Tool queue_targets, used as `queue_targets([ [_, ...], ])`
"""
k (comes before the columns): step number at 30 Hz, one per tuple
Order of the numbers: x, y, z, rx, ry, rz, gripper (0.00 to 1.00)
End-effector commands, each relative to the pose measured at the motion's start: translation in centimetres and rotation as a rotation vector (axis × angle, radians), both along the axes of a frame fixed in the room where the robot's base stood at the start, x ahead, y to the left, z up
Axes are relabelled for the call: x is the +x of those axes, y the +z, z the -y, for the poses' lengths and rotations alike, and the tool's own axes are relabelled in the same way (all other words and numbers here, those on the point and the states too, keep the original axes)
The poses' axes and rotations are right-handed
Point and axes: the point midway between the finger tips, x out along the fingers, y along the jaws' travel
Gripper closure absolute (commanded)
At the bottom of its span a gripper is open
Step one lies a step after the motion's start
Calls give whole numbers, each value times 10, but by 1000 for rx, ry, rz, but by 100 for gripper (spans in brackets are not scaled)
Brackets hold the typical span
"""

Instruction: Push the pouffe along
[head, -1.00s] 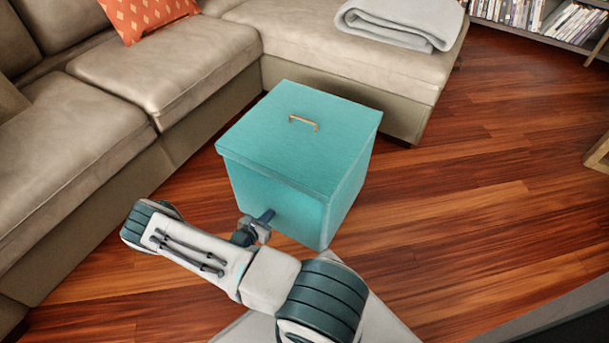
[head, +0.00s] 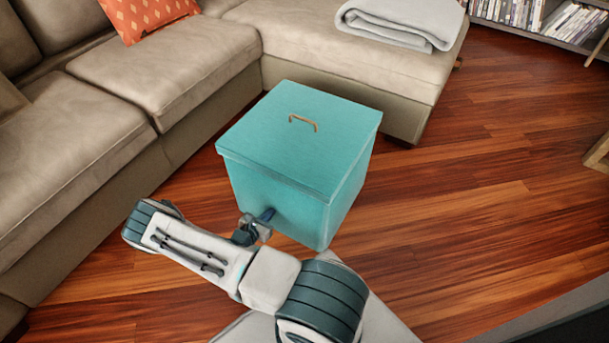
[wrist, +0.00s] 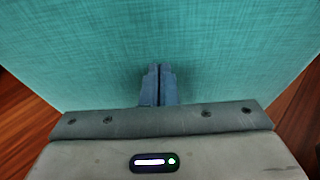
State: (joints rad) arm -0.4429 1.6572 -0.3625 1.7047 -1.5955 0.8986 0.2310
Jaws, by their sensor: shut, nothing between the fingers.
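The pouffe (head: 300,145) is a teal, cloth-covered cube with a lid and a small tan handle on top. It stands upright on the wooden floor in the middle of the head view. My gripper (head: 268,214) is at the low part of its near face, with the fingers pointing at it. In the wrist view the shut fingers (wrist: 158,82) hold nothing, and the teal face (wrist: 220,50) fills most of the picture behind them. The tips look to be at or very near the cloth; I cannot tell whether they touch.
A beige corner sofa (head: 190,60) runs along the left and behind the pouffe, close to its far side. An orange cushion (head: 145,15) and a folded grey blanket (head: 400,22) lie on it. The wooden floor (head: 480,200) is clear to the right, with a bookshelf (head: 545,22) at the back right.

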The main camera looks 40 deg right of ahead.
Motion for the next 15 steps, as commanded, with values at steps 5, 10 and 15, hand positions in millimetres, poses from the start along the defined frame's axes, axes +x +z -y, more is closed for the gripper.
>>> queue_targets([
  [5, -3, 5, -10, 1, 1, 0, 100],
  [10, -10, 12, -28, 0, 2, 1, 100],
  [15, -16, 18, -46, 1, 2, -1, 100],
])
